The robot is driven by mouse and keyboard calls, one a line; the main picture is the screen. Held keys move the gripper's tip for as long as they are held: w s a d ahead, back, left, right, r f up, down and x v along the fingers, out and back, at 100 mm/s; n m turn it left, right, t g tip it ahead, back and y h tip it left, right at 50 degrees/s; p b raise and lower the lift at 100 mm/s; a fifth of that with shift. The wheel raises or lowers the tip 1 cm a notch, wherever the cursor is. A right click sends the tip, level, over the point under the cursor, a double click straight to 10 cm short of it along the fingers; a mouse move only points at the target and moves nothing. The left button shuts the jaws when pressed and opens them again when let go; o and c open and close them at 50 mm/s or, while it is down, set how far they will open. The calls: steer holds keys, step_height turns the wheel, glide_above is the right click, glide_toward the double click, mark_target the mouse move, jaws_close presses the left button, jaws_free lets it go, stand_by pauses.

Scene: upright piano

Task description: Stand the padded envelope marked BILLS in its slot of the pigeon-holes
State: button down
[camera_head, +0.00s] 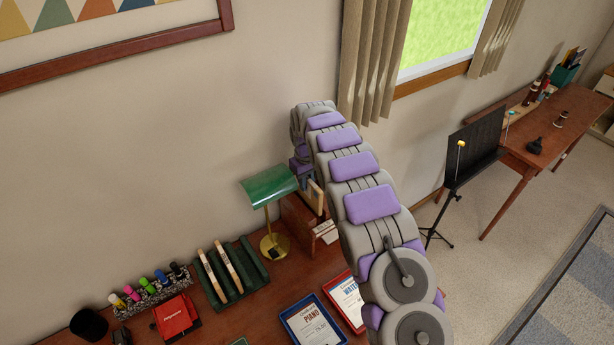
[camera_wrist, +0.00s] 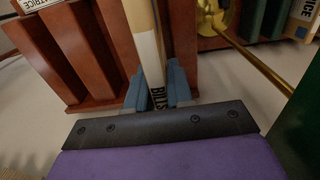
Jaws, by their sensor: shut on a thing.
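The padded envelope (camera_wrist: 147,45), tan and cream with BILLS in dark letters on its edge, is held in my gripper (camera_wrist: 157,92). The blue-grey fingers are closed on its two faces near the lettering. The red-brown wooden pigeon-holes (camera_wrist: 66,52) have upright dividers. The envelope runs up between two wooden panels in the wrist view; how deep it sits, and whether it touches the base, I cannot tell. In the head view the pigeon-holes (camera_head: 293,215) stand right of the lamp, partly behind my arm, with a tan edge of the envelope (camera_head: 312,196) showing. My gripper is mostly hidden there.
A brass lamp with a green shade (camera_head: 268,185) stands close left of the pigeon-holes; its stem (camera_wrist: 262,62) crosses the wrist view's right. A green rack (camera_head: 233,272) holds two envelopes. Blue (camera_head: 312,322) and red (camera_head: 346,298) trays lie in front.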

steer(key=shift+s+a+f, duration=0.1)
steer(key=shift+a+f, duration=0.05)
steer(key=shift+f, duration=1.85)
steer(key=c, duration=0.9)
jaws_free()
steer(key=shift+r, duration=0.1)
step_height(320, 180, up, 17)
steer(key=shift+p, duration=0.7)
